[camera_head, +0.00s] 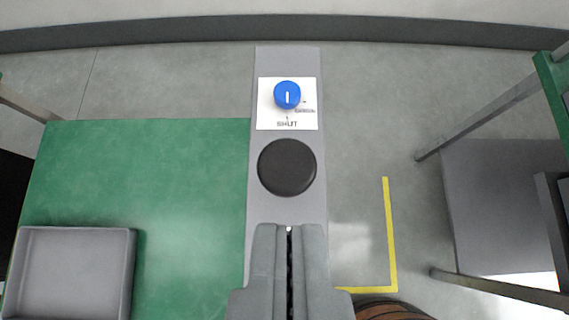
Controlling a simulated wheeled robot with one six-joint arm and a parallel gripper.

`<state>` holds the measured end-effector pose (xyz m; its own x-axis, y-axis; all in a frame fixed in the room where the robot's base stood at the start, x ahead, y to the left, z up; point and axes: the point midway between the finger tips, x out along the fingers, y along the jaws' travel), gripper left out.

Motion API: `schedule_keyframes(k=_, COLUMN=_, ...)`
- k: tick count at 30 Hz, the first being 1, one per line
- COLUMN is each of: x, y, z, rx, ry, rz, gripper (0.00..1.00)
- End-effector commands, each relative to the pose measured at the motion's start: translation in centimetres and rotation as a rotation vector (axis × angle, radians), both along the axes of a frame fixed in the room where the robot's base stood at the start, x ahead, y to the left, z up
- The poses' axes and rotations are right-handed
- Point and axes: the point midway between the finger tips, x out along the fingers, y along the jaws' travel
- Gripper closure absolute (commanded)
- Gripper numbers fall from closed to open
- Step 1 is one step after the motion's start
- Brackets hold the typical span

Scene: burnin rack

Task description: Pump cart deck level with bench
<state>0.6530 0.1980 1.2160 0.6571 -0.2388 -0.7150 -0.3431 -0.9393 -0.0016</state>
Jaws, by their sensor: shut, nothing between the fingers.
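A grey upright panel (263,215) runs up the middle of the view. It bears a blue knob (287,95) with a white pointer line, on a white plate (270,118) marked SHUT. Below the plate is a round black pad (287,167). My gripper (289,230) is shut and empty, just below the black pad in the picture; I cannot tell whether it touches the panel. A flat green surface (150,180) lies to the left. Another green top (556,90) shows at the right edge. I cannot tell which is the cart deck, or how their heights compare.
A grey tray (125,275) sits on the left green surface. Yellow tape (389,235) marks a corner on the grey floor. A brown round object (390,311) shows at the bottom edge. A frame with a grey panel (490,200) stands at right. Floor between is clear.

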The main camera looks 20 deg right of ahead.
Motion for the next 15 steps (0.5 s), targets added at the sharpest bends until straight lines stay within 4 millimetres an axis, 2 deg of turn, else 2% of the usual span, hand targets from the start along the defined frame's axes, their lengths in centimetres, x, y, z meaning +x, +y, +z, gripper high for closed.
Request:
schedule_keyframes(k=7, x=1.0, y=-0.4, z=-1.2, rx=0.000, ry=0.001, rz=-0.001, gripper=1.00)
schedule_keyframes(k=15, x=4.0, y=-1.5, z=-4.4, rx=-0.001, ry=0.003, rz=-0.002, gripper=1.00)
